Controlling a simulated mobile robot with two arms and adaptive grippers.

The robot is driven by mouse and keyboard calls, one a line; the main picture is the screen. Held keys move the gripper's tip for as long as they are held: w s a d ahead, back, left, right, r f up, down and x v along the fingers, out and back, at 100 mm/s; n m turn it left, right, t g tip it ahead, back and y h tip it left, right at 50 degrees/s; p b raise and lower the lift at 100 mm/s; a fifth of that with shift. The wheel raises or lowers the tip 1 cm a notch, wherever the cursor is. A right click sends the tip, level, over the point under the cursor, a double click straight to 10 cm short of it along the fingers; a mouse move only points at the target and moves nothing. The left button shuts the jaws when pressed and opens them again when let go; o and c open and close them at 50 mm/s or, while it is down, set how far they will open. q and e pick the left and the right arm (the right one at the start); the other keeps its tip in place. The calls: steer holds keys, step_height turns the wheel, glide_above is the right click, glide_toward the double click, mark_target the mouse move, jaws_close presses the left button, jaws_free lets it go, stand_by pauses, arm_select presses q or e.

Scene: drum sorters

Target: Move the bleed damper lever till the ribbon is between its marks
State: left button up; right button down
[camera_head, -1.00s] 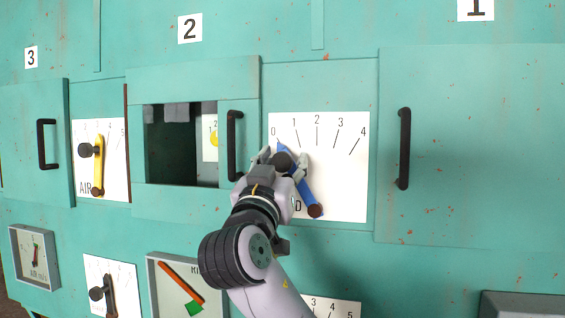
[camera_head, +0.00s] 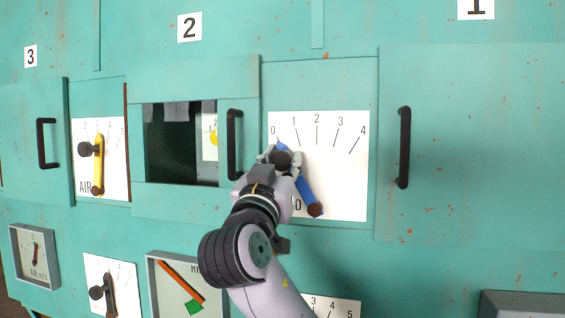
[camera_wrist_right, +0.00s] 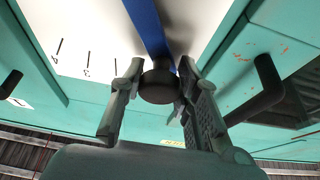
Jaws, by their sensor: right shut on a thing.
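A blue lever (camera_head: 306,188) with a black knob (camera_head: 282,159) lies over a white scale plate (camera_head: 345,185) marked 0 to 4. Its brown pivot is at the lower right, and its upper tip points close to 0. The plate's word label is mostly hidden by my arm, so I cannot read it. My right gripper (camera_head: 282,158) is shut on the knob; in the wrist view the fingers (camera_wrist_right: 158,95) flank the black knob (camera_wrist_right: 159,84) on the blue lever (camera_wrist_right: 148,28). A thin red strip (camera_head: 36,253) shows in the small air gauge box at lower left. My left gripper is out of view.
A black door handle (camera_head: 234,145) stands just left of my gripper, beside an open window (camera_head: 170,145). Another handle (camera_head: 404,148) is at right. A yellow lever (camera_head: 98,165) is at left. A box with an orange bar (camera_head: 180,281) is below.

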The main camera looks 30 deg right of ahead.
steer(key=shift+s+d+r+m+g+h+b, duration=0.15)
steer(key=shift+s+d+m+g+h+b, duration=0.25)
steer(key=shift+m+b, duration=0.95)
steer(key=shift+s+d+r+m+g+h+b, duration=0.2)
steer(key=shift+s+d+m+g+b, duration=0.3)
steer(key=shift+m+b, duration=0.8)
steer(key=shift+s+d+r+m+g+b, duration=0.2)
steer(key=shift+s+r+m+g+b, duration=0.1)
steer(key=shift+s+m+g+b, duration=0.25)
steer(key=shift+w, duration=0.15)
steer(key=c, duration=1.2)
jaws_free()
steer(key=v, duration=1.2)
steer(key=shift+d+f, duration=0.1)
